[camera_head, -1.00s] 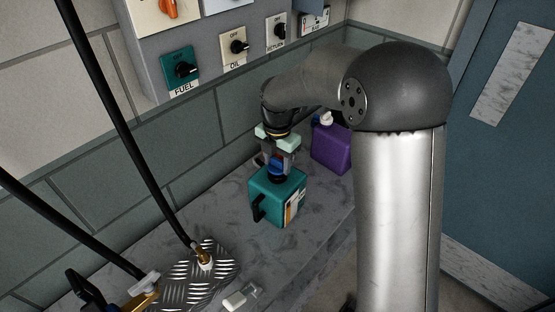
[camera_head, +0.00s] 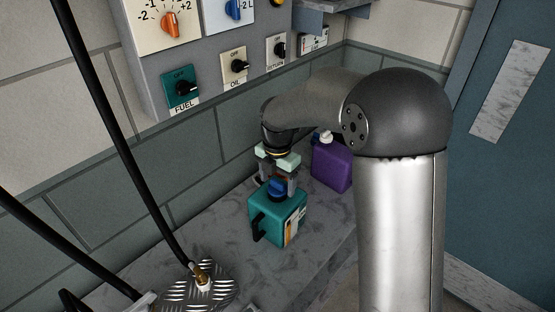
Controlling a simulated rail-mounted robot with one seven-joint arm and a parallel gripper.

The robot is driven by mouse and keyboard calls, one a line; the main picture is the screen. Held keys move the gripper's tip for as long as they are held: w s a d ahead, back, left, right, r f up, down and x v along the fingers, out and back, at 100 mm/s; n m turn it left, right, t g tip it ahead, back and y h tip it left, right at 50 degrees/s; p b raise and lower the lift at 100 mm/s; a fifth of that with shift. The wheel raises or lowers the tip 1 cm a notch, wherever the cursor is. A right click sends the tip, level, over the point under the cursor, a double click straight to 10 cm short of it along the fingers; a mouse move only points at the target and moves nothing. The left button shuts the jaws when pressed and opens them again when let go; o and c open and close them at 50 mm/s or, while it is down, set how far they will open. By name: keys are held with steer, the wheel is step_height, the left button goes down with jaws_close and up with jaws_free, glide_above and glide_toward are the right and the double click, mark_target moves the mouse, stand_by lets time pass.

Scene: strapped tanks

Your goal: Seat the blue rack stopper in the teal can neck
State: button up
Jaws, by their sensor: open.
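The teal can (camera_head: 278,218) stands upright on the grey counter, with a black handle on its left side and a pale label on its front right. The blue stopper (camera_head: 277,188) is at the neck on top of the can. How deep it sits in the neck is too small to tell. My gripper (camera_head: 278,181) is open directly above the can, pointing down, with one finger on each side of the stopper. The neck itself is mostly hidden.
A purple can (camera_head: 332,165) with a white cap stands behind and right. A metal tread plate (camera_head: 196,290) with a hose fitting (camera_head: 203,279) lies front left. Black hoses hang at left. A panel of knobs (camera_head: 181,88) is on the wall behind.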

mark_target(278, 182)
step_height(278, 182, up, 17)
steer(key=b, duration=0.1)
steer(key=shift+f, duration=0.15)
steer(key=s+d+f+m, duration=0.4)
steer(key=s+d+m, duration=0.1)
steer(key=s+m, duration=0.4)
steer(key=s+d+f+m, duration=0.4)
steer(key=s+d+m, duration=0.1)
steer(key=s+m, duration=0.3)
steer(key=s+d+f+m, duration=0.5)
steer(key=s+m, duration=0.4)
steer(key=m, duration=0.2)
steer(key=shift+s+t, duration=0.3)
steer(key=shift+s, duration=0.05)
